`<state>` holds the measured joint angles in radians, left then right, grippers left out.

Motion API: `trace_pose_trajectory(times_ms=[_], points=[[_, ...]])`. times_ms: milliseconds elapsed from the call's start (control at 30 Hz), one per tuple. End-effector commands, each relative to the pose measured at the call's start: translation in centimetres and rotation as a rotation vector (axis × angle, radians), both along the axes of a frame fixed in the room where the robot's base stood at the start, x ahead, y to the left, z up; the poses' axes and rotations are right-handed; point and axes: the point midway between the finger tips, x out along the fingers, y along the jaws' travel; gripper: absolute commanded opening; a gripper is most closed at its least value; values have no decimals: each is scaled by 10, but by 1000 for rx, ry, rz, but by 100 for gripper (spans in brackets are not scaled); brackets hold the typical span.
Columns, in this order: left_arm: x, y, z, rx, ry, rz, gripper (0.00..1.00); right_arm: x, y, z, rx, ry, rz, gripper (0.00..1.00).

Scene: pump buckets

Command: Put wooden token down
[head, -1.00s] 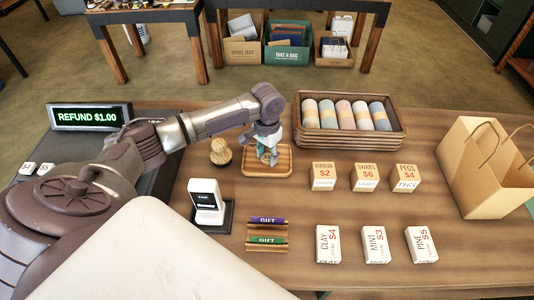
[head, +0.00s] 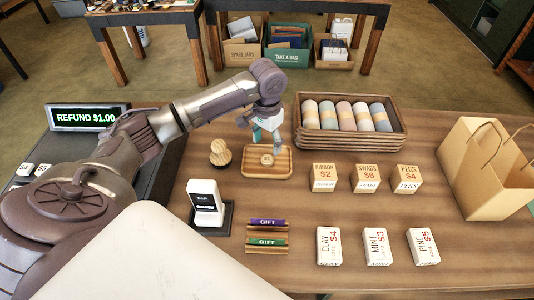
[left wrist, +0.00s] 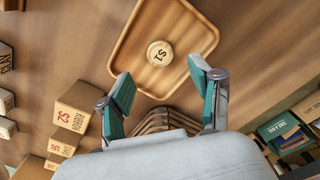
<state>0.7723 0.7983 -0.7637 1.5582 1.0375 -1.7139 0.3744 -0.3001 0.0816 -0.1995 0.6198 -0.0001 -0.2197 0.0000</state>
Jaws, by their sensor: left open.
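The wooden token (head: 267,160), a round pale disc marked $1, lies flat in the small wooden tray (head: 284,174). In the left wrist view the token (left wrist: 160,53) sits inside the tray (left wrist: 117,58), apart from its rim. My left gripper (head: 266,141) is above the tray's far side, open and empty. In the left wrist view its two teal-padded fingers (left wrist: 163,93) are spread wide, with the token beyond their tips and touching neither. My right gripper is in neither view.
A wooden knob-shaped stand (head: 220,153) is left of the tray. A basket of rolls (head: 350,142) stands to the right. Price boxes (head: 324,178), a card terminal (head: 206,203), gift cards (head: 267,222) and a paper bag (head: 485,170) share the counter. The display (head: 88,117) reads REFUND $1.00.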

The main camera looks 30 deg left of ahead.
Motion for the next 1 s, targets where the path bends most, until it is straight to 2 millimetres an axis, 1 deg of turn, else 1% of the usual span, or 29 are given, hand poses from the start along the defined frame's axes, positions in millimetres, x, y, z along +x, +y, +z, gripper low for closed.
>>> trace_pose_trajectory(times_ms=[33, 100, 200, 333, 500, 933, 1000], points=[[1, 0, 10, -1, -5, 0, 64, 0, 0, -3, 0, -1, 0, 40], [1, 0, 24, -1, -4, 0, 64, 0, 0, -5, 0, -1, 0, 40], [1, 0, 40, -1, -4, 1, 64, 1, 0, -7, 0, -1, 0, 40], [0, 0, 52, -1, 0, 0, 64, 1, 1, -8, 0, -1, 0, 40], [0, 0, 57, 0, 1, 1, 64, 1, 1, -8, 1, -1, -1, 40], [0, 0, 57, -1, 1, 1, 64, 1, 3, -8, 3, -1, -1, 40], [0, 0, 61, -1, 1, 1, 64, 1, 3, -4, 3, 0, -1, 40]])
